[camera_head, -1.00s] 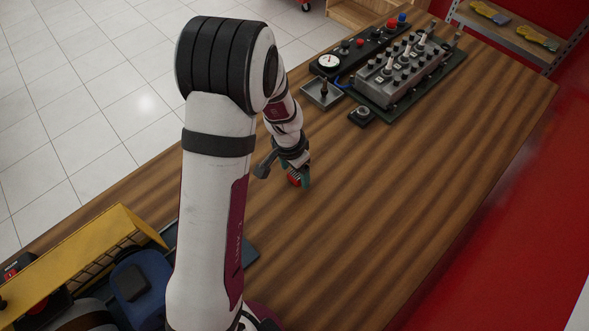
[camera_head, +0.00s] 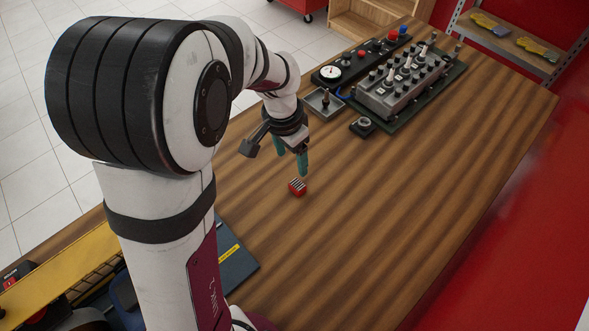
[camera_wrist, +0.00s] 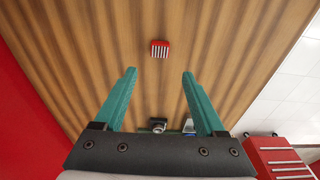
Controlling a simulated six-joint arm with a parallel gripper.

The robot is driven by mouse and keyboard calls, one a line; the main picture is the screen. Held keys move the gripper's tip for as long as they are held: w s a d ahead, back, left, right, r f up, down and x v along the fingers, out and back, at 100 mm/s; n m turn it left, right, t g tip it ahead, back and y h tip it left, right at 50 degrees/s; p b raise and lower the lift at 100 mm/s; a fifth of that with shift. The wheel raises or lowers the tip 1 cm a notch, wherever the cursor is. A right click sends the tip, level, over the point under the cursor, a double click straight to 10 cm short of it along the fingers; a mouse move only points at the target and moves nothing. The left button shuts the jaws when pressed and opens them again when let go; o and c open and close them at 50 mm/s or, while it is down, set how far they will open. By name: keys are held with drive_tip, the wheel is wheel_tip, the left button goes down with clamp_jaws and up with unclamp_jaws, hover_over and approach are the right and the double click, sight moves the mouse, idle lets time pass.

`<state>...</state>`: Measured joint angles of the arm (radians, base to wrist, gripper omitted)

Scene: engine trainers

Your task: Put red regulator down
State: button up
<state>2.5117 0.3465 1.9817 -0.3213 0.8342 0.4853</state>
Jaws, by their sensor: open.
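The red regulator (camera_head: 297,187) is a small red block with dark and light fins. It rests on the wooden table (camera_head: 400,190), on a bare stretch of the top. In the wrist view the regulator (camera_wrist: 160,49) lies beyond the fingertips, roughly centred between them. My gripper (camera_head: 290,168) is above the regulator and apart from it. Its green fingers are spread with nothing between them, as the wrist view of the gripper (camera_wrist: 160,72) also shows.
The grey engine trainer block (camera_head: 402,85), a gauge panel (camera_head: 331,72), a small metal tray (camera_head: 324,102) and a small black device (camera_head: 362,126) stand toward the table's back. The table's right side is clear.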

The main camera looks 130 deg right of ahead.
drive_tip(key=n+t+y, duration=0.1)
drive_tip(key=n+y, duration=0.2)
drive_tip(key=n, duration=1.5)
approach(297, 183)
drive_tip(key=x, duration=0.9)
drive_tip(key=shift+f, duration=0.35)
clamp_jaws()
